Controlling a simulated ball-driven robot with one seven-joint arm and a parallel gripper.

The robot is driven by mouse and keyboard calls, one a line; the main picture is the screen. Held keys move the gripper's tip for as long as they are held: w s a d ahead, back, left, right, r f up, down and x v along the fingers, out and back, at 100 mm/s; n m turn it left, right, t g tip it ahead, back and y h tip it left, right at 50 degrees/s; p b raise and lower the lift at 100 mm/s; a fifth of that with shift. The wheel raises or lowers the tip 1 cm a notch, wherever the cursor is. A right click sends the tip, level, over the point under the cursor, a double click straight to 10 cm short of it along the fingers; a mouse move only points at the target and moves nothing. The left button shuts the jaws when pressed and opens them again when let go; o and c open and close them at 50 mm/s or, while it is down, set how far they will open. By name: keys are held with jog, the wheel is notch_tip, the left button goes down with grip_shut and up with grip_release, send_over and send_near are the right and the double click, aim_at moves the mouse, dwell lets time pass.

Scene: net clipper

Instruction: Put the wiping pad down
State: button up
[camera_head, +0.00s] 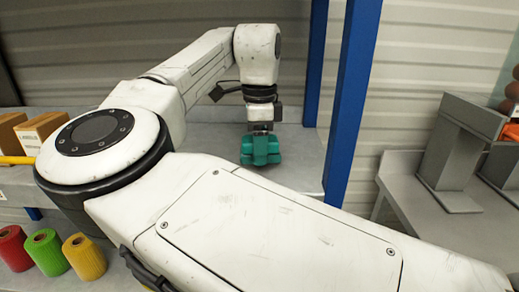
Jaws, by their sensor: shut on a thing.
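The wiping pad looks to be the green block (261,151) below my wrist, at the upper middle of the head view. My gripper (261,130) points down and is shut on the green pad from above. The pad is over the grey shelf (300,160), near its right end. I cannot tell whether its underside touches the shelf. My own arm hides much of the shelf's front and left part.
Blue posts (350,100) stand just right of the pad. Cardboard boxes (38,132) sit at the far left. Red, green and yellow spools (84,256) stand lower left. A grey table (430,205) with a grey stand (452,150) is at right. Bare shelf surrounds the pad.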

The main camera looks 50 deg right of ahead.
jog(key=shift+f, duration=0.55)
jog(key=shift+f+p, duration=0.35)
jog(key=shift+f, duration=0.1)
jog(key=o, duration=1.4)
jog(key=shift+b, duration=1.05)
notch_tip(320, 180, up, 11)
jog(key=shift+a+r, duration=0.15)
jog(key=shift+r, duration=0.05)
